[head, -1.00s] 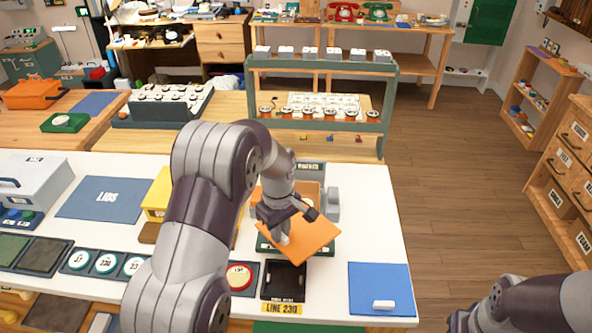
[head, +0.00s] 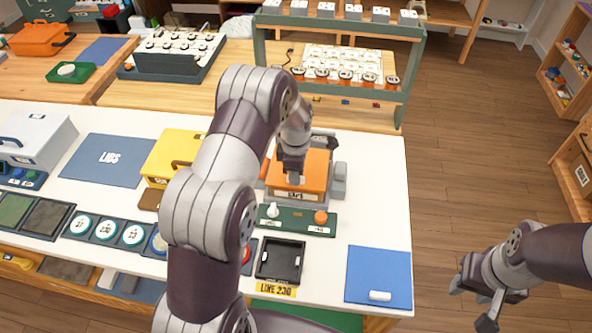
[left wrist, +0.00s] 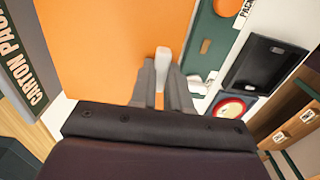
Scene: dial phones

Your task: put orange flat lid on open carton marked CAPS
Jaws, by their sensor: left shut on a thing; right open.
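The orange flat lid (head: 317,163) is level over the packing stand at the right-middle of the white table. My left gripper (head: 293,178) is shut on its small white handle. In the left wrist view the lid (left wrist: 110,45) fills the upper middle, with the white handle (left wrist: 163,62) between my fingertips. An orange front face with a pale label (head: 288,195) shows just below the lid, seemingly the carton; its lettering is too small to read. I cannot tell whether the lid touches it. My right gripper (head: 485,293) is open and empty, off the table's right side.
Grey blocks (head: 338,180) flank the stand. A green panel with white and orange knobs (head: 295,219) and a black tray (head: 280,261) lie in front. A blue mat (head: 378,272) holds a white piece. A yellow box (head: 177,155) stands left.

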